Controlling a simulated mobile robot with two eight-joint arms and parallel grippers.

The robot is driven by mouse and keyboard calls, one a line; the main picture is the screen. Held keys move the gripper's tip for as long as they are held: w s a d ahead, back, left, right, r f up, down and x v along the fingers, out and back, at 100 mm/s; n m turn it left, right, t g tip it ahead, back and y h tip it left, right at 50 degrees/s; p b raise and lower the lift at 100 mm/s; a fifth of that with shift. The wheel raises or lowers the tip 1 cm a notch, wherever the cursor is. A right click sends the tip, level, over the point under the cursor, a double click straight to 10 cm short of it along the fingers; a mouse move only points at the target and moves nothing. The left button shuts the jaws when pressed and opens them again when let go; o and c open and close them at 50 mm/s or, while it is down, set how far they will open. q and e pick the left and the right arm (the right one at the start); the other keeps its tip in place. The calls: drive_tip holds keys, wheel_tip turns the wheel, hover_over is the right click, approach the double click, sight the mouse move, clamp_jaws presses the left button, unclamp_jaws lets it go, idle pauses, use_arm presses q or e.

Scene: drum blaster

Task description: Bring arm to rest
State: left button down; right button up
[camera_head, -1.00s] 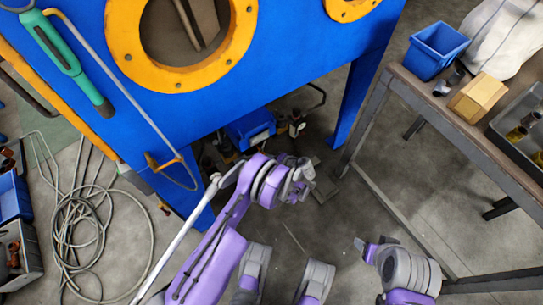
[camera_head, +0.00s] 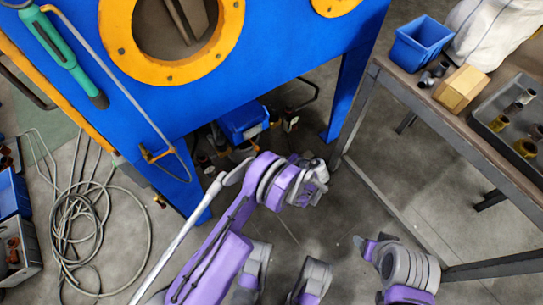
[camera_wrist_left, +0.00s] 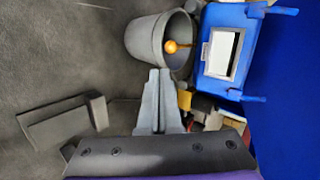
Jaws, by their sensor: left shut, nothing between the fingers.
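My left arm, purple and grey, reaches up from the bottom of the head view. Its gripper (camera_head: 318,184) is over the floor in front of the blue cabinet, right of the small blue bin below it. In the left wrist view the two grey fingers (camera_wrist_left: 159,100) are together with nothing between them. The fingertips point toward a grey bucket (camera_wrist_left: 147,42), which holds a round orange thing. Part of my right arm (camera_head: 405,268) shows at the lower right, with a small grey tip at its end; whether its jaws are open does not show.
The blue cabinet (camera_head: 270,60) with yellow-ringed ports stands ahead. A blue bin (camera_head: 243,122) is low by it, also in the wrist view (camera_wrist_left: 249,30). A workbench (camera_head: 450,125) at right carries a blue box, a cardboard box and a tray. A coiled hose (camera_head: 70,215) lies left.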

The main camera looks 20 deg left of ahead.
use_arm(q)
drive_tip(key=shift+v, duration=1.55)
